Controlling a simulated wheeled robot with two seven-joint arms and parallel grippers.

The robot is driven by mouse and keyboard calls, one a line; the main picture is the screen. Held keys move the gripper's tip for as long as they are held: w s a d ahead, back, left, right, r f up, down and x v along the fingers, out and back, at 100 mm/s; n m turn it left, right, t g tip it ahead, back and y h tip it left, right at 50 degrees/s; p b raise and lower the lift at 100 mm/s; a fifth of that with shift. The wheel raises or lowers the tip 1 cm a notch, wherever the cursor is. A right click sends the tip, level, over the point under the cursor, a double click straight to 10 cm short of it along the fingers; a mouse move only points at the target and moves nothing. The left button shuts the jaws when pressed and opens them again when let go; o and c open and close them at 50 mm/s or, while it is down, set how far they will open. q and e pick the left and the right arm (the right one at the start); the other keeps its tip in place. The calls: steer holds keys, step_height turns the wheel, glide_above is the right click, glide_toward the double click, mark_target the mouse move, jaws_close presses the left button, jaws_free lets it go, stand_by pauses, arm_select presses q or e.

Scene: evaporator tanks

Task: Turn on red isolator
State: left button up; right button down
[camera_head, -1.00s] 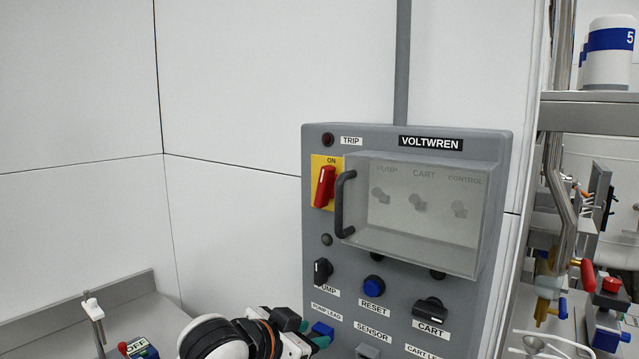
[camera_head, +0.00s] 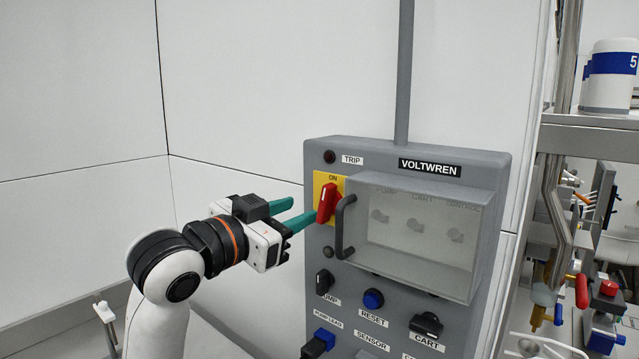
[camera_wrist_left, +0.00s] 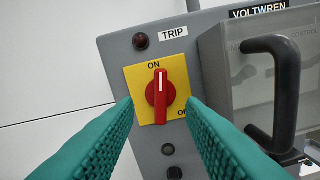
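The red isolator (camera_head: 326,203) is a red rotary handle on a yellow plate at the upper left of a grey control panel. In the left wrist view the red isolator (camera_wrist_left: 160,92) stands about upright, its white line pointing up towards the ON label (camera_wrist_left: 154,65). The other label, at lower right, is partly hidden. My left gripper (camera_head: 305,209) is open in front of the plate, with its teal fingers pointing at the handle. In the left wrist view my left gripper's fingers (camera_wrist_left: 160,102) lie to either side of the handle; contact cannot be told. My right gripper is not in view.
A clear cover with a dark pull handle (camera_head: 343,228) sticks out just right of the isolator. Below are a black pump knob (camera_head: 324,282), a blue reset button (camera_head: 373,299) and a black cart knob (camera_head: 426,324). White wall left of the panel is clear.

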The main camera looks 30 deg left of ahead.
mark_target(322, 202)
arm_select(q)
steer(key=w, duration=0.2)
steer(key=w+p, duration=0.1)
steer(key=w, duration=0.4)
steer(key=shift+d+f, duration=0.1)
steer(key=shift+d, duration=0.2)
